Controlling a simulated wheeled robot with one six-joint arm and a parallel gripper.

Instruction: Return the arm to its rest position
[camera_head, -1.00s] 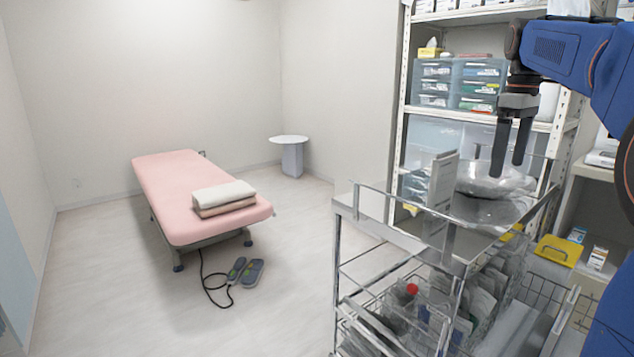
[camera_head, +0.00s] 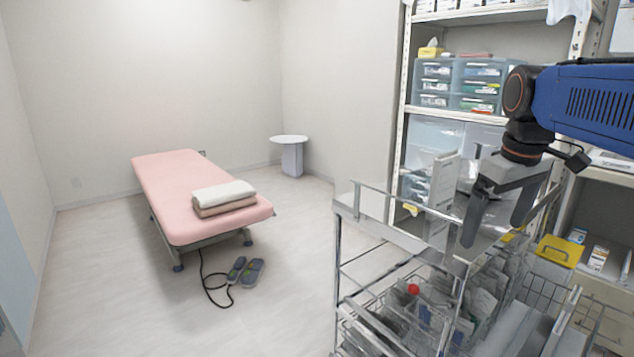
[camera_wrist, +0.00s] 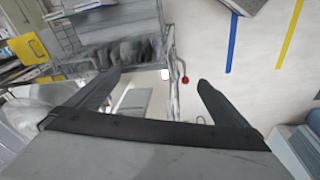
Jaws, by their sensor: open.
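My gripper (camera_head: 497,222) hangs at the right of the head view, pointing down over the top of the metal cart (camera_head: 400,236). Its two dark fingers are apart with nothing between them. In the wrist view my gripper (camera_wrist: 160,82) also shows open and empty, with the cart's wire baskets (camera_wrist: 120,52) and pale floor beyond. My blue arm comes in from the right edge. The gripper hides much of the cart top and the metal bowl behind it.
A shelf rack (camera_head: 397,140) with drawer boxes (camera_head: 458,84) stands behind the cart. A yellow container (camera_head: 559,251) is at the right. A pink treatment bed (camera_head: 180,185) with folded towels (camera_head: 223,197) and a small round table (camera_head: 290,140) stand at the left.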

